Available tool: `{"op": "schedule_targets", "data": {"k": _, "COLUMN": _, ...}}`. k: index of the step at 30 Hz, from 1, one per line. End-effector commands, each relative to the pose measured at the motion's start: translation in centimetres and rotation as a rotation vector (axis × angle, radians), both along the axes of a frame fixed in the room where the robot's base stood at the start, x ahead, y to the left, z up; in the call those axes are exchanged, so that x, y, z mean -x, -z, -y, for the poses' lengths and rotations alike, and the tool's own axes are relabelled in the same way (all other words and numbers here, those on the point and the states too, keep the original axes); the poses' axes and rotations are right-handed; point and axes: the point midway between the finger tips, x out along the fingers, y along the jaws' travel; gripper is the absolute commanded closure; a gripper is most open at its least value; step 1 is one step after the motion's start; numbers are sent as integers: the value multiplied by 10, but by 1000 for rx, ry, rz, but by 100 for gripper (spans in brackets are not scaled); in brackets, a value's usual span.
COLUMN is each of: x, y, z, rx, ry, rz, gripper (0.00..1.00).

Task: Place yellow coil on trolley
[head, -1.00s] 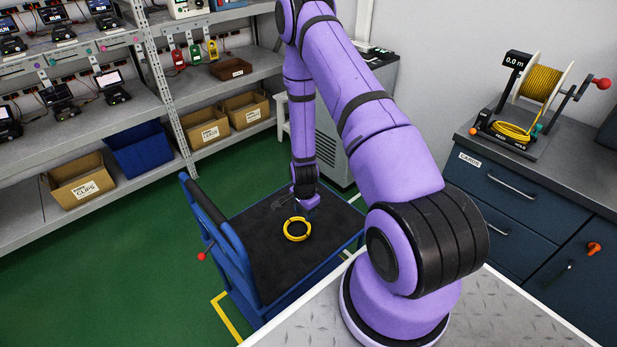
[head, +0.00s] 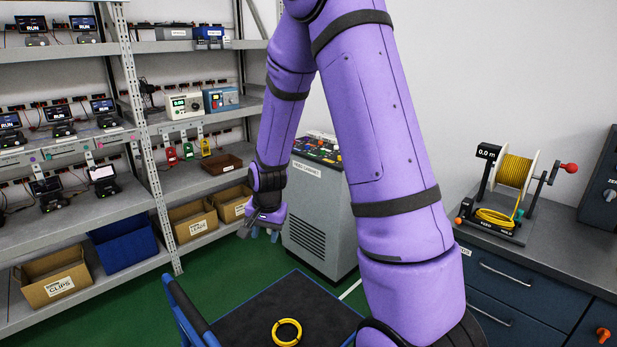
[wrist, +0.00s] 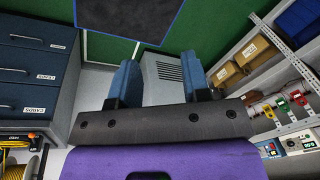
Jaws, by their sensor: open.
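The yellow coil (head: 287,332) lies flat on the dark mat of the blue trolley (head: 242,330), near the bottom of the head view. My gripper (head: 262,232) is raised above and beyond the trolley, in front of the grey cabinet, clear of the coil. In the wrist view my gripper (wrist: 164,80) shows two blue fingers spread apart with nothing between them. The trolley's mat (wrist: 125,12) shows at the top of the wrist view; the coil is not visible there.
A second yellow coil (head: 495,217) lies at the reel stand on the right counter (head: 560,240). A grey cabinet (head: 320,225) stands behind the trolley. Shelves with cardboard boxes (head: 55,278) and a blue bin (head: 123,243) line the left. Green floor is free between shelves and trolley.

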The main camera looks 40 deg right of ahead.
Motion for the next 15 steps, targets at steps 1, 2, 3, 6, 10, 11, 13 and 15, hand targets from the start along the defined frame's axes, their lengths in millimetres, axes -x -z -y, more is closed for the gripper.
{"op": "schedule_targets", "data": {"k": 1, "x": 4, "y": -21, "z": -5, "rx": 9, "ry": -36, "rz": 19, "gripper": 57}}
{"op": "schedule_targets", "data": {"k": 2, "x": 7, "y": -32, "z": -8, "rx": 13, "ry": -59, "rz": 25, "gripper": 57}}
{"op": "schedule_targets", "data": {"k": 3, "x": 11, "y": -45, "z": -12, "rx": 19, "ry": -88, "rz": 34, "gripper": 57}}
{"op": "schedule_targets", "data": {"k": 6, "x": 24, "y": -79, "z": -21, "rx": 37, "ry": -165, "rz": 56, "gripper": 57}}
{"op": "schedule_targets", "data": {"k": 10, "x": 45, "y": -119, "z": -33, "rx": 62, "ry": -263, "rz": 84, "gripper": 57}}
{"op": "schedule_targets", "data": {"k": 11, "x": 50, "y": -128, "z": -36, "rx": 68, "ry": -285, "rz": 92, "gripper": 57}}
{"op": "schedule_targets", "data": {"k": 13, "x": 63, "y": -147, "z": -42, "rx": 82, "ry": -336, "rz": 106, "gripper": 57}}
{"op": "schedule_targets", "data": {"k": 15, "x": 78, "y": -166, "z": -48, "rx": 97, "ry": -387, "rz": 121, "gripper": 57}}
